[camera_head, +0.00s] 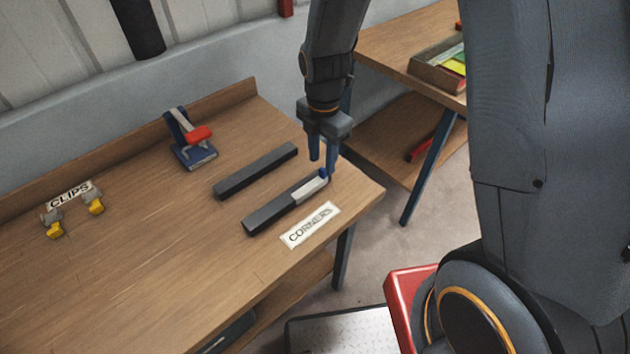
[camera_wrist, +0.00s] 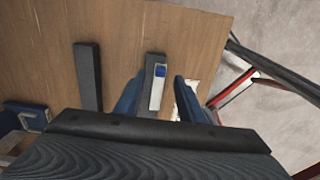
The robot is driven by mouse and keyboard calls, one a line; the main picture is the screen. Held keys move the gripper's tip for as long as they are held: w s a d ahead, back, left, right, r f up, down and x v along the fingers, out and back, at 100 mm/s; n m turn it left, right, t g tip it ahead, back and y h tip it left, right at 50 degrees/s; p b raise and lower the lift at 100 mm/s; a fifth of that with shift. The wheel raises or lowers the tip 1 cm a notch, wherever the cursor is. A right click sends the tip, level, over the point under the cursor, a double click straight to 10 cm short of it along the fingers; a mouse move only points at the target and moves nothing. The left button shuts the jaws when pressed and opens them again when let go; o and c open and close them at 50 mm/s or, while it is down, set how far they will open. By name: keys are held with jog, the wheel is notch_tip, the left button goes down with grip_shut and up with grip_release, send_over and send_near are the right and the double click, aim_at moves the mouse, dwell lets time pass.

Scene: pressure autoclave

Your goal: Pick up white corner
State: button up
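The white corner (camera_head: 310,188) is a short pale piece with a blue end, lying at the right end of the front dark bar (camera_head: 268,215) on the wooden table. In the wrist view the white corner (camera_wrist: 157,95) shows between my two blue fingers. My gripper (camera_head: 322,165) is open above the blue end of the white corner, pointing down. In the wrist view the fingers of my gripper (camera_wrist: 158,98) stand apart on either side, with the left finger close to the dark bar. I cannot tell whether either finger touches it.
A second dark bar (camera_head: 256,171) lies behind, parallel. The CORNERS label (camera_head: 310,225) is in front, near the table edge. A blue clamp with a red handle (camera_head: 192,138) and yellow clips (camera_head: 54,228) are to the left. Another table (camera_head: 395,42) stands behind right.

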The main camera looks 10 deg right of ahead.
aim_at(322, 170)
jog(key=shift+f+p, duration=0.45)
jog(key=shift+f, duration=1.15)
grip_shut()
